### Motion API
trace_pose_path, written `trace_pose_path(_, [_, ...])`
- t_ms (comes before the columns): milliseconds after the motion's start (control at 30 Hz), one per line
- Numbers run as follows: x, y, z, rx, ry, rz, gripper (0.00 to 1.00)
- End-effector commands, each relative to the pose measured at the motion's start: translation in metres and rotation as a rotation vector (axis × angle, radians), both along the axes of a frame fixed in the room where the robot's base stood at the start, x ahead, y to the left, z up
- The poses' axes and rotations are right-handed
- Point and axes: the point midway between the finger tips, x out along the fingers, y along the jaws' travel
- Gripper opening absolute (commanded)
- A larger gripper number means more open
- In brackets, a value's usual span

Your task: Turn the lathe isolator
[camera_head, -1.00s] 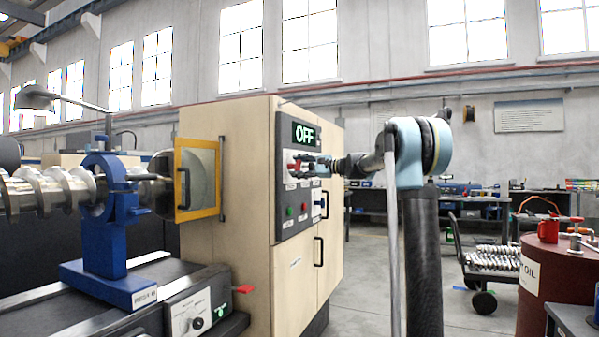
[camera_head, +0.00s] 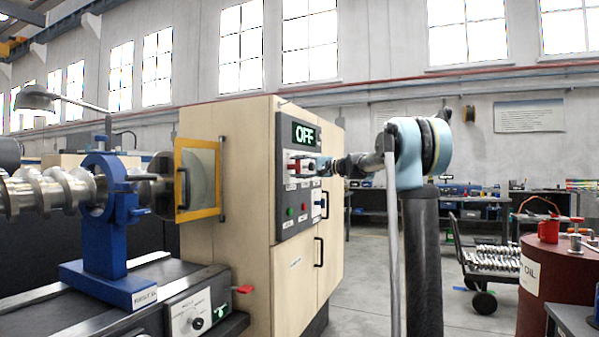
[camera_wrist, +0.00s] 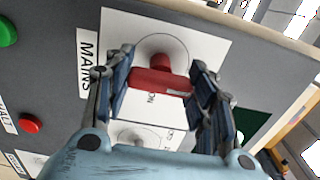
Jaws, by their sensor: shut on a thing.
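The red isolator handle (camera_wrist: 160,80) sits on a white plate in the wrist view, beside a label reading MAINS (camera_wrist: 85,62). My gripper (camera_wrist: 160,88) has one finger at each end of the handle and is shut on it. In the head view my gripper (camera_head: 322,167) reaches the dark control panel (camera_head: 285,217) on the lathe's beige cabinet from the right. The handle is small and partly hidden by the gripper in the head view.
A green button (camera_wrist: 6,32) and a red button (camera_wrist: 30,124) lie left of the handle in the wrist view. A yellow-framed guard (camera_head: 197,180) stands left of the cabinet.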

Motion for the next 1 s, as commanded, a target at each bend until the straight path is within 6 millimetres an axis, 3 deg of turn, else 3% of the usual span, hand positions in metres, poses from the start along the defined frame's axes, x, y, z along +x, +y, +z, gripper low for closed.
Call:
trace_pose_path(300, [-0.003, 0.002, -0.003, -0.007, -0.003, 0.007, 0.27])
trace_pose_path(333, [-0.003, 0.002, -0.004, -0.007, -0.003, 0.007, 0.53])
trace_pose_path(400, [-0.003, 0.002, -0.004, -0.007, -0.003, 0.007, 0.69])
trace_pose_path(433, [-0.002, 0.001, -0.003, -0.007, -0.003, 0.006, 0.72])
trace_pose_path(800, [-0.002, -0.001, -0.002, -0.004, -0.001, 0.002, 0.72])
trace_pose_path(1000, [-0.008, -0.022, -0.002, -0.003, -0.001, -0.001, 0.72])
